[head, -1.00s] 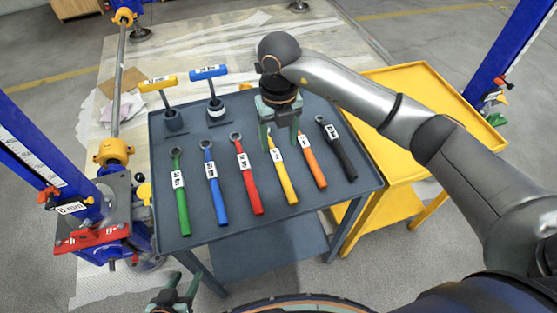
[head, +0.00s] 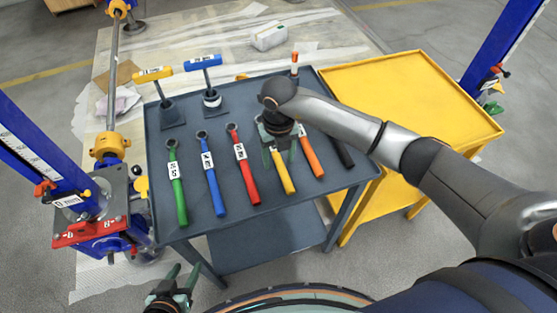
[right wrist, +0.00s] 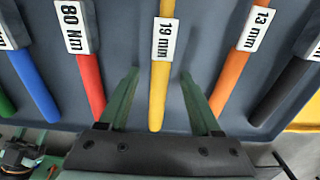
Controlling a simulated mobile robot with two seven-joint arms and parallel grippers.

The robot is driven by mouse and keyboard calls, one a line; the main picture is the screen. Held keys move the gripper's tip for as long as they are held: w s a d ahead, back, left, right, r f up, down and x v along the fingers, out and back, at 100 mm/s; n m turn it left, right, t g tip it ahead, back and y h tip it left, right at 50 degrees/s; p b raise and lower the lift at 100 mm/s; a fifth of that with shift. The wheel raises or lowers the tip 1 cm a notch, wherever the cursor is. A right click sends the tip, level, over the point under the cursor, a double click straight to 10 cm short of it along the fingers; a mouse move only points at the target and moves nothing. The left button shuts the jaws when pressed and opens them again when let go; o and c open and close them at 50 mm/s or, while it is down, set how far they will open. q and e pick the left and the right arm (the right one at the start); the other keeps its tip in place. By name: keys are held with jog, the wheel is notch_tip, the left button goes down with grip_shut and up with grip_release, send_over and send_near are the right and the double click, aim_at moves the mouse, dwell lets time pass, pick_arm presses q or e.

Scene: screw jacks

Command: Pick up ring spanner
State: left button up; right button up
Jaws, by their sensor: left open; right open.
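Several wrench-like tools with coloured handles lie in a row on the dark grey table (head: 280,216). The yellow-handled spanner (head: 285,178) is labelled 19 mm in the right wrist view (right wrist: 157,95), and the orange-handled spanner (head: 311,158) is labelled 13 mm. Which is the named ring spanner is not clear. My right gripper (head: 280,157) is open above the yellow handle, with its fingers (right wrist: 160,76) on either side of it in the right wrist view and nothing gripped. The yellow tool's head is hidden. My left gripper (head: 178,275) is open and empty, low in front of the table.
Green (head: 177,190), blue (head: 213,185) and red (head: 243,165) handled tools lie to the left; a black-handled tool (head: 343,153) is partly hidden. Two T-handled tools stand in holders at the back left. A bare yellow table (head: 410,95) adjoins on the right. A blue jack stands at left.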

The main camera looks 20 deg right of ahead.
grip_shut()
dwell(0.4)
jog(key=shift+r, duration=0.1)
dwell(0.8)
